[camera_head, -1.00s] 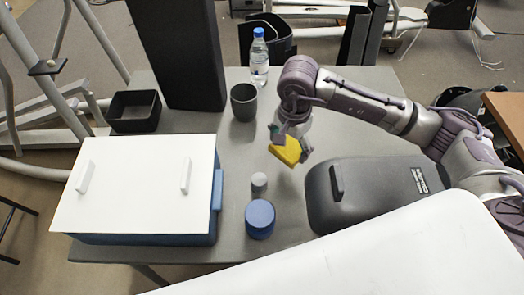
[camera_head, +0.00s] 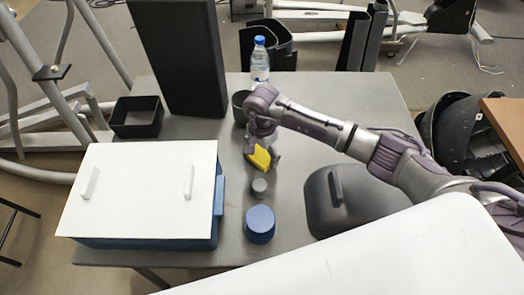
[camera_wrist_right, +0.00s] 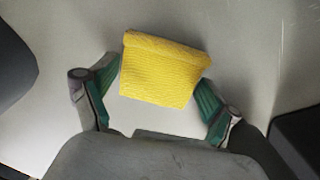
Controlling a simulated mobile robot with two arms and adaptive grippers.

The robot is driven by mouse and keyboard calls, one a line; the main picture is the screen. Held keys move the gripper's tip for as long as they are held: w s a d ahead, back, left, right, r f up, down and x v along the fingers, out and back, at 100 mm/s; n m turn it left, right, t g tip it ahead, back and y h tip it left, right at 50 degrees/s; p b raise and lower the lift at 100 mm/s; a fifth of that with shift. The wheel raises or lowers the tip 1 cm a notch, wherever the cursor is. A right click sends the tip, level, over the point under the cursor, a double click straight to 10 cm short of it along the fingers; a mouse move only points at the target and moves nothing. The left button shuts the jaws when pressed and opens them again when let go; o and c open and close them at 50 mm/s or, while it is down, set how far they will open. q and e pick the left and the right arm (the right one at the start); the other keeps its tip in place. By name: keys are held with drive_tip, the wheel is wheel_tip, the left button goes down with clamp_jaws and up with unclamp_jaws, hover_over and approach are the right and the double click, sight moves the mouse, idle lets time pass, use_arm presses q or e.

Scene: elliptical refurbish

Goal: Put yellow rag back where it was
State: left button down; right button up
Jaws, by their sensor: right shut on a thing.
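The yellow rag (camera_head: 259,158) is a small folded block over the middle of the grey table. My right gripper (camera_head: 262,150) is shut on it, with the rag between its fingers. In the right wrist view the rag (camera_wrist_right: 164,70) shows its woven face between the two green-padded fingertips (camera_wrist_right: 160,92). I cannot tell whether the rag touches the table or hangs just above it. My left gripper is not in view.
A small grey cylinder (camera_head: 260,188) and a blue round container (camera_head: 260,224) stand just in front of the rag. A white-lidded blue box (camera_head: 140,200) is left, a dark grey case (camera_head: 350,200) right. A cup (camera_head: 240,106) and bottle (camera_head: 260,62) stand behind.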

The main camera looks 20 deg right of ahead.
sight(262, 154)
drive_tip(key=shift+f, duration=0.1)
drive_tip(key=o, duration=0.8)
drive_tip(key=shift+c, duration=0.2)
drive_tip(key=shift+r, duration=0.3)
wheel_tip(262, 154, up, 12)
drive_tip(key=b, duration=0.1)
drive_tip(key=shift+f+b, duration=0.15)
drive_tip(key=shift+b, duration=0.2)
